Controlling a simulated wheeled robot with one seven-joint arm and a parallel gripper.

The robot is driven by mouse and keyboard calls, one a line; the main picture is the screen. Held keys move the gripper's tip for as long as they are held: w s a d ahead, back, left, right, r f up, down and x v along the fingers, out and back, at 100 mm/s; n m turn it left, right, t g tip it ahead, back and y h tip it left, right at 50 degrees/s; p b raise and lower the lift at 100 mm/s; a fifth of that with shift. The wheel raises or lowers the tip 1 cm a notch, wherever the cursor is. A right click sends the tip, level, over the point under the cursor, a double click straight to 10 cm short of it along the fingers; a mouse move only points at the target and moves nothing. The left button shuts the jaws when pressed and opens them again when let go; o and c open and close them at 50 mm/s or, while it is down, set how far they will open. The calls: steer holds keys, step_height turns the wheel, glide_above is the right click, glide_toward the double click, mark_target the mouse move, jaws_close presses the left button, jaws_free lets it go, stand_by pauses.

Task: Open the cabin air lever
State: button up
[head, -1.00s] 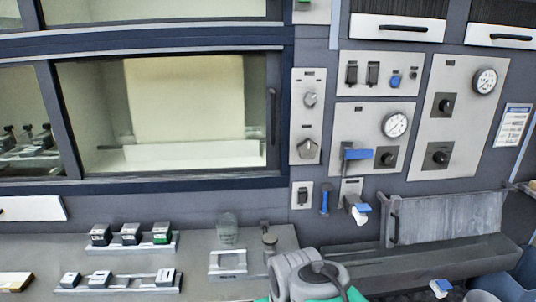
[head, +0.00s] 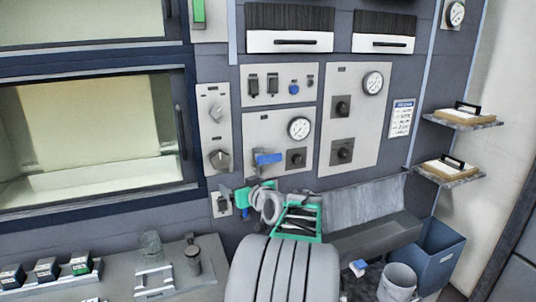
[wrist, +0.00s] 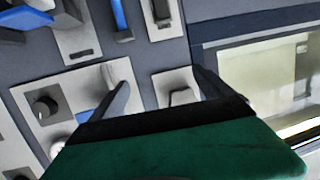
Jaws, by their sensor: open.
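A blue lever (head: 268,158) sticks out to the right from the grey panel below a round gauge; part of it also shows in the wrist view (wrist: 85,116), beside the left finger. A second blue-handled fitting, lower on the wall, shows at the upper left of the wrist view (wrist: 42,4). No label is legible, so I cannot tell which is the cabin air lever. My gripper (head: 246,191) is just below and left of the panel lever in the head view. In the wrist view my gripper (wrist: 165,78) has its fingers apart, with nothing visibly held.
The gauge (head: 299,128) and a black knob (head: 296,159) sit close to the lever. A grey selector knob (head: 219,160) is on a narrow panel to the left. A hanging blue handle (wrist: 121,16) is near. A sloped trough (head: 375,235) lies below right; my arm hides part of the bench.

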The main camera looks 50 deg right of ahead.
mark_target(270, 159)
steer(key=shift+o, duration=0.8)
steer(key=s+d+r+m+t+h, duration=0.1)
steer(key=s+d+r+h, duration=0.2)
steer(key=s+d, duration=0.4)
steer(key=d+r, duration=0.1)
steer(key=d, duration=0.2)
steer(key=shift+s+r+m+h+p, duration=0.2)
steer(key=shift+m+h+p, duration=0.1)
steer(key=shift+m, duration=0.1)
steer(key=p+x, duration=0.2)
steer(key=x, duration=0.5)
steer(key=shift+w+d, duration=0.15)
steer(key=shift+w, duration=0.15)
steer(key=shift+c, duration=0.2)
steer(key=shift+f, duration=0.1)
steer(key=c, duration=2)
